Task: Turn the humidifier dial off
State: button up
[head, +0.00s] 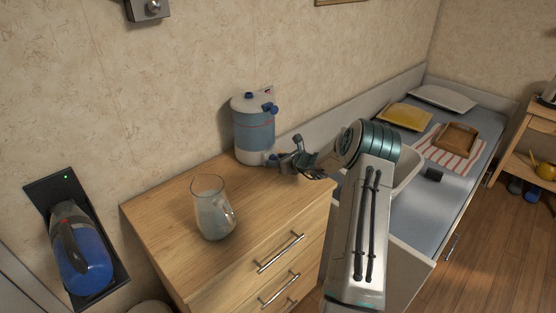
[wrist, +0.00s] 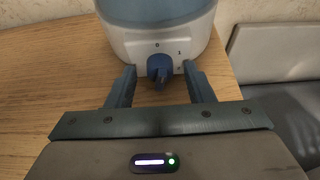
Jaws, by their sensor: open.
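The humidifier (head: 253,130) is a white and blue canister standing at the back of the wooden dresser, against the wall. Its blue dial (wrist: 159,68) is on the front of the white base in the wrist view, below the marks "0" and, to the right, what looks like "1". The dial's knob points roughly downward. My gripper (wrist: 160,82) is open, with one finger on each side of the dial and clear gaps between. In the head view my gripper (head: 284,160) is at the humidifier's lower right, and the dial is hard to make out there.
A glass pitcher (head: 212,208) stands on the dresser top (head: 163,205) in front of the humidifier. A blue handheld vacuum (head: 82,250) hangs on the wall at left. The dresser's left part is clear.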

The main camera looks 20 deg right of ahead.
jog(key=c, duration=1)
jog(key=shift+f+b, duration=0.15)
jog(key=shift+b, duration=0.45)
jog(key=shift+f+n+b, duration=0.1)
jog(key=shift+n+b, duration=0.2)
jog(key=shift+b, duration=0.85)
jog(key=shift+h+b, duration=0.3)
jog(key=shift+b, duration=0.2)
jog(key=n+b, duration=0.1)
jog(key=b, duration=0.3)
jog(key=shift+r+h+b, duration=0.2)
jog(key=shift+h+b, duration=0.2)
jog(key=shift+b, duration=0.25)
